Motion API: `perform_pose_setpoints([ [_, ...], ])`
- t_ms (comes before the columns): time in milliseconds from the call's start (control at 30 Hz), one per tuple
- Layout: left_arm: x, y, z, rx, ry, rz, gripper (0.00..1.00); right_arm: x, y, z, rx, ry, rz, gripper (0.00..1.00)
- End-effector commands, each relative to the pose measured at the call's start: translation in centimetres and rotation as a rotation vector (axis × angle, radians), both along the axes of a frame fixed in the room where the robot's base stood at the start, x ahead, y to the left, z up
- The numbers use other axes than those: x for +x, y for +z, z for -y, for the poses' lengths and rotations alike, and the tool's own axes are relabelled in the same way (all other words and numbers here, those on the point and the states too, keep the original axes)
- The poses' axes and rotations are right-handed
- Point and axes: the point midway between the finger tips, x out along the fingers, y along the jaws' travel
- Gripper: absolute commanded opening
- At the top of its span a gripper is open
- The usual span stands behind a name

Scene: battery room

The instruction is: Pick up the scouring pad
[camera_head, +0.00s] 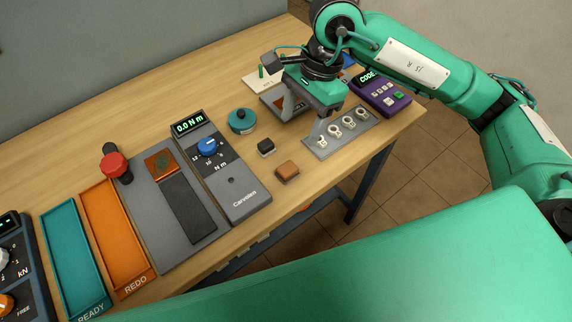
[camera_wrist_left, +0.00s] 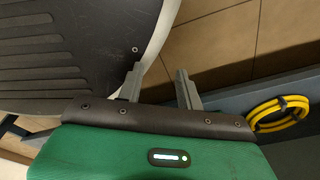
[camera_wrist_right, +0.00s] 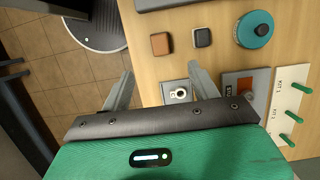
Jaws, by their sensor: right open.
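A small brown block (camera_head: 287,172) with a paler top lies on the wooden table near its front edge. A small dark block (camera_head: 266,147) lies just behind it. I cannot tell for sure which of them is the scouring pad. Both show in the right wrist view, the brown block (camera_wrist_right: 160,43) left of the dark block (camera_wrist_right: 202,37). My right gripper (camera_head: 303,118) is open and empty above the table, to the right of both blocks. My left gripper (camera_wrist_left: 160,70) is open and empty, away from the table top; the head view does not show it.
Yellow cable (camera_wrist_left: 280,112) hangs low.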

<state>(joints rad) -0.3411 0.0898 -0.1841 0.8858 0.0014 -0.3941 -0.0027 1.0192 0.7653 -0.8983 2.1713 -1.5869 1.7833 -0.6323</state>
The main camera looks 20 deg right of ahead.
Motion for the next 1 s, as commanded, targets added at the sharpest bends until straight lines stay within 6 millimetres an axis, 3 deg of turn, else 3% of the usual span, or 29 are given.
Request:
perform_pose_setpoints([
  [333,-1.0,0.3,-0.1,0.001,-0.001,-0.008,0.36,-0.7,-6.1,-1.4,-0.006,0.001,-0.005,0.62],
  [667,-1.7,0.5,-0.2,0.001,-0.002,-0.013,0.36,-0.8,-8.7,-2.0,-0.004,0.000,-0.004,0.62],
  [1000,-4.1,0.7,-0.5,0.003,-0.003,-0.034,0.36,-1.0,-12.8,-2.6,-0.004,0.001,-0.002,0.62],
])
